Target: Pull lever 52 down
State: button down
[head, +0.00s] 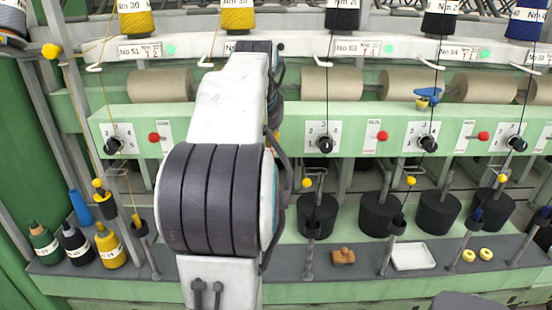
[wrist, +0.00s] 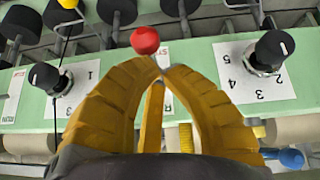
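In the wrist view, which looks upside down, a red ball-shaped lever knob (wrist: 145,40) stands just beyond my fingertips, in front of a white plate (wrist: 168,100) partly hidden by the fingers. My gripper (wrist: 160,68) has its yellow fingers arched together, tips meeting or nearly so, with nothing seen between them. The tips look close to the knob; I cannot tell whether they touch it. In the head view my arm hides this lever and its number label. Other red knobs show left of my arm (head: 154,137) and to its right (head: 382,135).
Black rotary dials (wrist: 270,50) (wrist: 45,77) flank the knob on the green panel. Below the panel in the head view are black weights (head: 318,215) and a shelf with a brown wooden piece (head: 343,256), a white tray (head: 413,257) and bobbins (head: 109,246). Threads hang in front.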

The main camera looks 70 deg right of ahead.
jog(key=shift+w+a+f+t+h+b, duration=0.1)
jog(key=shift+f+t+h+b, duration=0.15)
jog(key=shift+h+b, duration=0.75)
jog(key=shift+r, duration=0.2)
jog(key=shift+w+d+r+p, duration=0.25)
jog(key=shift+d+p, duration=0.3)
jog(key=shift+d, duration=0.1)
